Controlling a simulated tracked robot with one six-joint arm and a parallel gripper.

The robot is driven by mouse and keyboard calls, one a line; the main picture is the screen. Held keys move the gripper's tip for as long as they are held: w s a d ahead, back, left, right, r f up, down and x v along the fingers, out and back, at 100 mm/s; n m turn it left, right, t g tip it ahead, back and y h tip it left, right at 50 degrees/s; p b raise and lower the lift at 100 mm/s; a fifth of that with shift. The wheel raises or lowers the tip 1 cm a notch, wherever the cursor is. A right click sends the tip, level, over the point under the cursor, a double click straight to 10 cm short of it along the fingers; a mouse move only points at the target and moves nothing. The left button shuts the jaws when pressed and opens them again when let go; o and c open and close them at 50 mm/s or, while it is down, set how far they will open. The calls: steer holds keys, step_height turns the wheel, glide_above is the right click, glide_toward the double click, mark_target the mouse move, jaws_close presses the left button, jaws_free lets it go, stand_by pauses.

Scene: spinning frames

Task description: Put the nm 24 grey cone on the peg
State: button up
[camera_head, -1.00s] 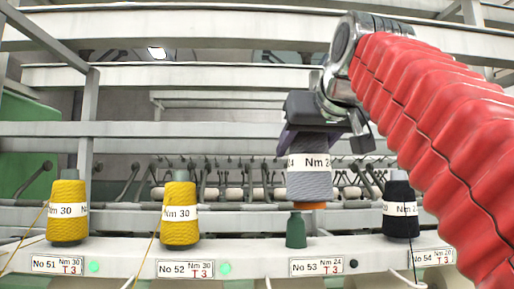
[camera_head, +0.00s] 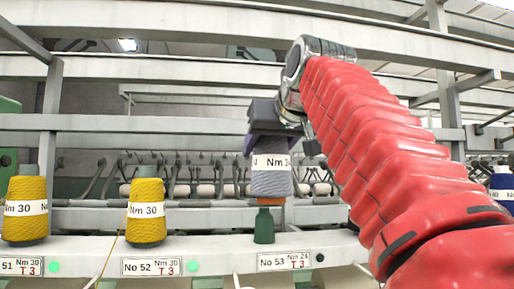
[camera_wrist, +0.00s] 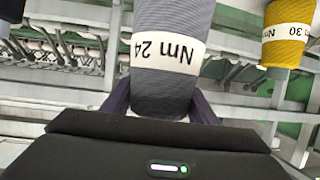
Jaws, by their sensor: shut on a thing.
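My gripper (camera_head: 272,142) is shut on the grey cone (camera_head: 271,180), which has a white Nm 24 band. It holds the cone upright near its upper end. The green peg (camera_head: 264,226) stands bare on the rail above the No 53 label. The cone's lower end, with an orange rim, is just above the peg's top and slightly to its right. I cannot tell the gap or depth between them. In the wrist view the grey cone (camera_wrist: 172,85) fills the middle between the purple fingers, and the peg is not seen.
Two yellow Nm 30 cones (camera_head: 146,212) (camera_head: 27,209) stand on the rail (camera_head: 220,252) to the left. A dark blue cone (camera_head: 502,186) shows at the far right edge. Grey beams and a row of spindles lie behind. My red arm covers the right side of the rail.

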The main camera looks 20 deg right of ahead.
mark_target(282, 167)
steer(key=shift+w+d, duration=0.7)
steer(key=shift+w, duration=2.9)
step_height(282, 167, down, 10)
steer(key=shift+r, duration=0.25)
steer(key=o, duration=1.5)
steer(key=shift+c, duration=0.2)
steer(key=shift+o, duration=1.4)
steer(key=shift+f, duration=0.1)
steer(key=v, duration=1.3)
steer(key=shift+s+a, duration=0.1)
steer(key=shift+s, duration=0.25)
